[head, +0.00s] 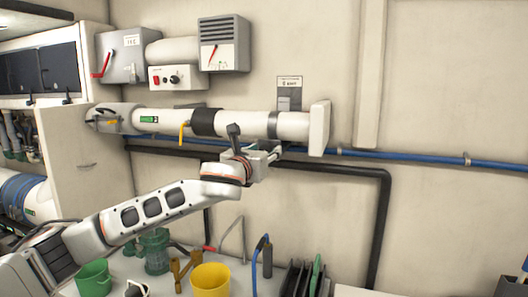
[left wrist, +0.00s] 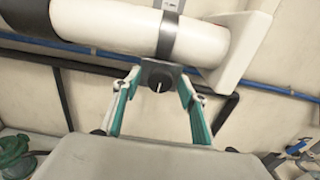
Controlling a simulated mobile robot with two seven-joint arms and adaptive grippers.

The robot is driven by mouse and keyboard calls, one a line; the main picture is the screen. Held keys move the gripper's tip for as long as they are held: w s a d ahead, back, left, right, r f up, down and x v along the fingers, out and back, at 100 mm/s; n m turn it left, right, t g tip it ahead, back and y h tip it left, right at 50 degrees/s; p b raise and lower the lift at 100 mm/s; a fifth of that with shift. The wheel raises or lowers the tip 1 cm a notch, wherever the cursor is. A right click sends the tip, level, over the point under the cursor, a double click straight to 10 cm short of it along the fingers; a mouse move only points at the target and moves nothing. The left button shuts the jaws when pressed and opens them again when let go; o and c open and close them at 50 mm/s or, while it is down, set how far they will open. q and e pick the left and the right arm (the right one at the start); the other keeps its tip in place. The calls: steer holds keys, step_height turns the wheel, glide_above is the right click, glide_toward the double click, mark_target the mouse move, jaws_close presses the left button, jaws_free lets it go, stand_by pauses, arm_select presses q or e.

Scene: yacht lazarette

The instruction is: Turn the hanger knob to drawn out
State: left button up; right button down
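The hanger knob (left wrist: 158,78) is a dark block or dial with a short white mark pointing roughly down in the left wrist view. It sits just below the grey strap (left wrist: 168,36) around the white pipe (left wrist: 110,28). My left gripper (left wrist: 159,82) has its two teal fingers spread, with one tip on each side of the knob. I cannot tell whether the tips touch it. In the head view my left gripper (head: 272,154) is just under the pipe's right part, and the knob is hidden or too small to make out. My right gripper is not in view.
A blue hose (head: 400,157) and a black pipe (head: 340,168) run along the wall behind. A yellow bucket (head: 210,281), a green bucket (head: 93,279) and a green pump-like part (head: 155,252) stand below. A white end block (head: 319,128) closes the pipe on the right.

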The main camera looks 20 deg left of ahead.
arm_select(q)
steer(key=s, duration=1.2)
steer(key=shift+a, duration=0.2)
